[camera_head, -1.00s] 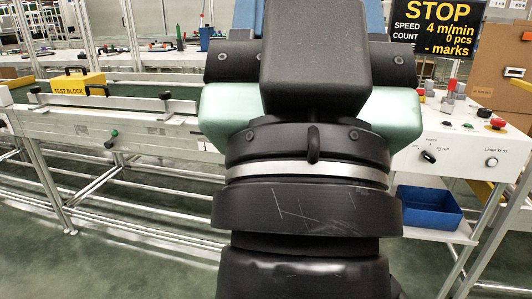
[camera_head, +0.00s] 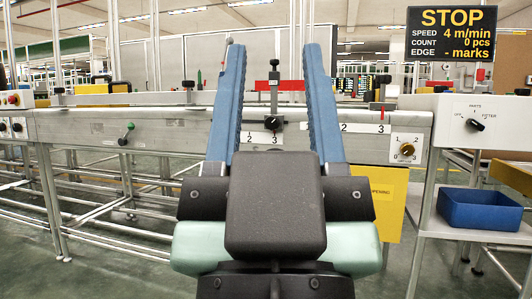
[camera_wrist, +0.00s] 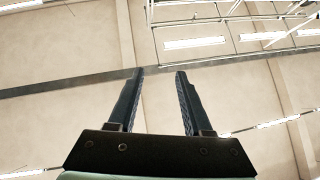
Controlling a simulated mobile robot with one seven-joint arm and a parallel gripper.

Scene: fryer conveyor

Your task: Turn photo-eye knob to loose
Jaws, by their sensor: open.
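My gripper (camera_head: 273,52) is open and empty, its two blue fingers upright in front of the conveyor. It also shows in the wrist view (camera_wrist: 160,73), pointing at the ceiling. Between the fingers, beyond them, a black knob (camera_head: 273,122) sits on the conveyor's side rail by a printed scale with 2 and 3. A green-handled lever (camera_head: 126,134) is on the rail to the left. A brass-coloured dial knob (camera_head: 407,149) with numbers around it is on the rail to the right. None is labelled photo-eye legibly, so I cannot tell which one it is. My gripper touches none of them.
A white control box (camera_head: 478,122) with a black selector stands at right, above a blue bin (camera_head: 481,209). A yellow panel (camera_head: 389,207) hangs below the rail. A black STOP display (camera_head: 450,35) hangs above. Open floor lies at the lower left.

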